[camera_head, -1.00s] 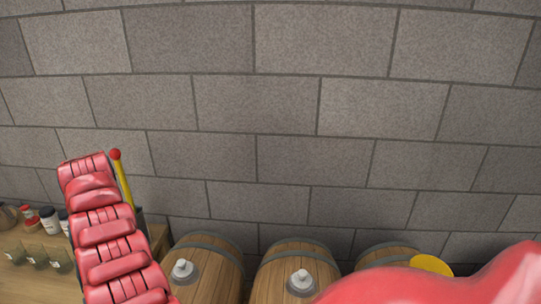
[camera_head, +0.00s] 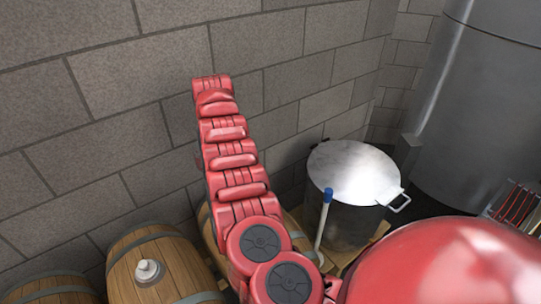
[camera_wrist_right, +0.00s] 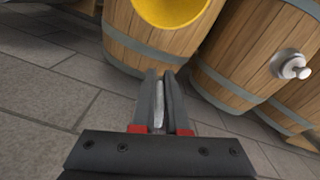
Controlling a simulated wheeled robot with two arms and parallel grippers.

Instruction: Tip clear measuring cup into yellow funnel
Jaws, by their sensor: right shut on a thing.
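In the right wrist view my right gripper (camera_wrist_right: 160,76) is shut on a thin pale strip of the clear measuring cup (camera_wrist_right: 158,105). The rest of the cup cannot be made out. The yellow funnel (camera_wrist_right: 175,10) shows at the top edge of that view, in front of a wooden barrel and beyond my fingertips, apart from them. Its upper part is cut off. Neither the funnel nor the cup shows in the head view. My left gripper is not visible.
Wooden barrels (camera_head: 168,270) with pale bungs stand along the block wall. A steel pot (camera_head: 355,172) with a lid and side handle stands right of my red arm, with a blue-topped rod (camera_head: 324,225) before it. A large grey tank (camera_head: 480,100) stands behind.

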